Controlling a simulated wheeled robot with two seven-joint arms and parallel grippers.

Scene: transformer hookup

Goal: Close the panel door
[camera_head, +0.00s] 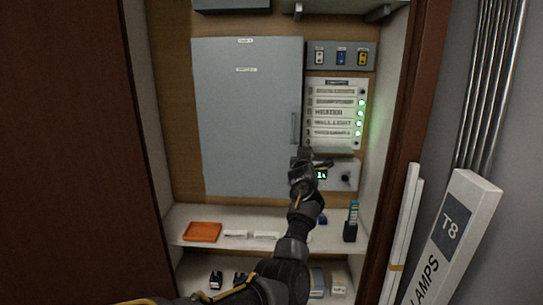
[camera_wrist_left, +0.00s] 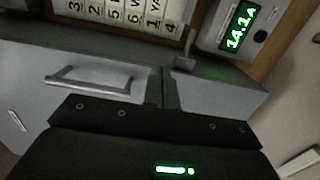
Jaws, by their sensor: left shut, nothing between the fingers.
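The panel door (camera_head: 245,120) is a flat grey sheet at the back of the cabinet. It looks flush or nearly flush; I cannot tell if it is latched. Its bar handle (camera_head: 294,128) is on its right side and also shows in the left wrist view (camera_wrist_left: 88,84). My left gripper (camera_head: 305,156) is shut and empty, just below the handle near the door's right edge. In the left wrist view its fingertips (camera_wrist_left: 161,92) are together beside the handle, not around it. Whether they touch the door is unclear. My right gripper is out of view.
Right of the door are a labelled switch list (camera_head: 335,112) with green lights, a connector strip (camera_head: 341,56) and a small meter (camera_head: 340,175). A shelf below holds an orange tray (camera_head: 202,232). A lamp box (camera_head: 452,235) leans outside the cabinet at right.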

